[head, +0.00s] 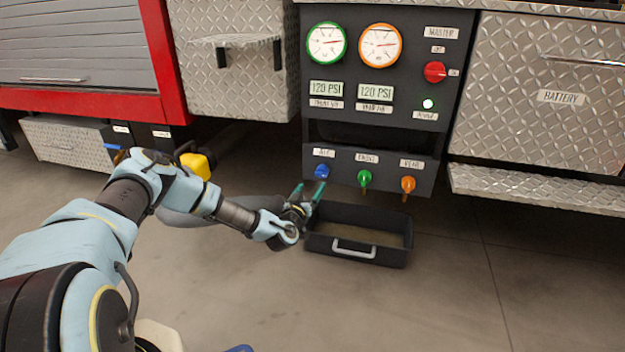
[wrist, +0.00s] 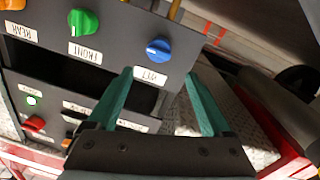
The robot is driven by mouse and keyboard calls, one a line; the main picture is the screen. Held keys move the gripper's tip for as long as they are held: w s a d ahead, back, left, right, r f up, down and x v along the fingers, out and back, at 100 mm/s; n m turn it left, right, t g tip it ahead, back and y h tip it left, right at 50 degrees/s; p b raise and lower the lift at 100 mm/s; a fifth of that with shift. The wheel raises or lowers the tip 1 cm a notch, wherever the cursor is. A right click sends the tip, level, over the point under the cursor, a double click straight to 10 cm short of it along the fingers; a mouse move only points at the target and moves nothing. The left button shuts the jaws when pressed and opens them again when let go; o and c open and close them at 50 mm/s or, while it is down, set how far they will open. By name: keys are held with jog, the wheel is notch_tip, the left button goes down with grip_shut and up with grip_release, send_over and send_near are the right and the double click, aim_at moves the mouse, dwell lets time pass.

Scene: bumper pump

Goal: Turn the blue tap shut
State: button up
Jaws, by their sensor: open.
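The blue tap (head: 322,171) is a round knob at the left of a row of three on the dark lower panel (head: 340,155). In the wrist view the blue tap (wrist: 159,50) appears upside down, with a short white mark on its face. My gripper (head: 309,190) is open, just below and slightly left of the blue tap in the head view. In the wrist view my gripper (wrist: 159,76) has its two teal fingers spread, with the tap just beyond the gap between the tips. The fingers appear apart from the tap, and nothing is between them.
The green tap (head: 364,178) and orange tap (head: 408,185) sit to the right. A black tray (head: 378,250) with a light handle lies on the floor below. Two gauges, a red knob (head: 434,72) and a green light are above. A metal step (head: 540,188) juts out at right.

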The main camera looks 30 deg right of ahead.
aim_at(319, 174)
jog(key=b+x, duration=0.3)
jog(key=x, duration=0.5)
jog(key=shift+w+d+f, duration=0.1)
jog(key=shift+w+d, duration=0.5)
jog(key=shift+d, duration=0.05)
jog(key=shift+c, duration=0.4)
jog(key=c, duration=1.2)
